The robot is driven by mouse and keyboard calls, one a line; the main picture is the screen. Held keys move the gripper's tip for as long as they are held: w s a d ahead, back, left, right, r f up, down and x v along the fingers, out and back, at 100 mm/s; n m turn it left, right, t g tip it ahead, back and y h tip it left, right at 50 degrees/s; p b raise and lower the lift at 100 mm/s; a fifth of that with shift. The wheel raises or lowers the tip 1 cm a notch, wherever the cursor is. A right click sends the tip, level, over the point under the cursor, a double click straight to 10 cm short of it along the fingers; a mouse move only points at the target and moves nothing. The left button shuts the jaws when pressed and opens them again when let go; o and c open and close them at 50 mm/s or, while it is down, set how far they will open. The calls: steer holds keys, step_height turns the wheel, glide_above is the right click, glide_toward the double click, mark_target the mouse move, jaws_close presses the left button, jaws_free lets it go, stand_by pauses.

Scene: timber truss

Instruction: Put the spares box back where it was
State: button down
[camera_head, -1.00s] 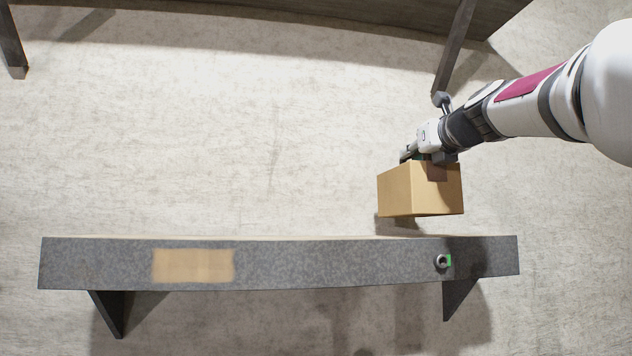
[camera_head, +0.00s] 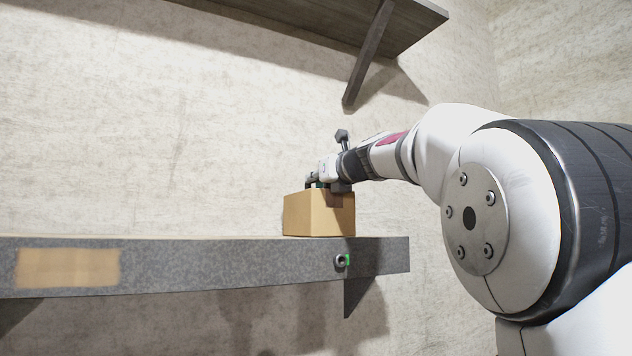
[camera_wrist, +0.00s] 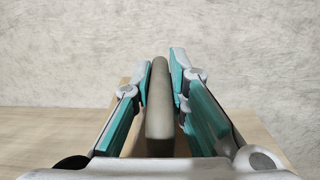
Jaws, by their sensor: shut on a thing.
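The spares box, a tan carton (camera_head: 318,214), is at the right part of the grey-fronted shelf (camera_head: 200,266). Its lower edge meets the line of the shelf top in the head view; I cannot tell whether it rests there or hangs just above. My gripper (camera_head: 322,186) is over the box's top and shut on it. In the wrist view my gripper (camera_wrist: 159,85) has its two teal fingers on either side of a narrow grey-brown upright grip on the box. The pale wooden shelf top (camera_wrist: 45,130) spreads beneath, with the wall behind.
A tan patch (camera_head: 68,267) marks the shelf front at left. A dark upper shelf (camera_head: 330,22) with a slanted brace (camera_head: 369,52) hangs above. The shelf left of the box looks clear.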

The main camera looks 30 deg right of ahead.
steer(key=c, duration=1.6)
jaws_free()
steer(key=shift+f, duration=0.15)
steer(key=shift+o, duration=0.2)
steer(key=shift+s+r, duration=0.2)
steer(key=shift+s, duration=0.05)
steer(key=s+b, duration=0.1)
steer(key=s, duration=1)
steer(key=shift+s+b, duration=0.3)
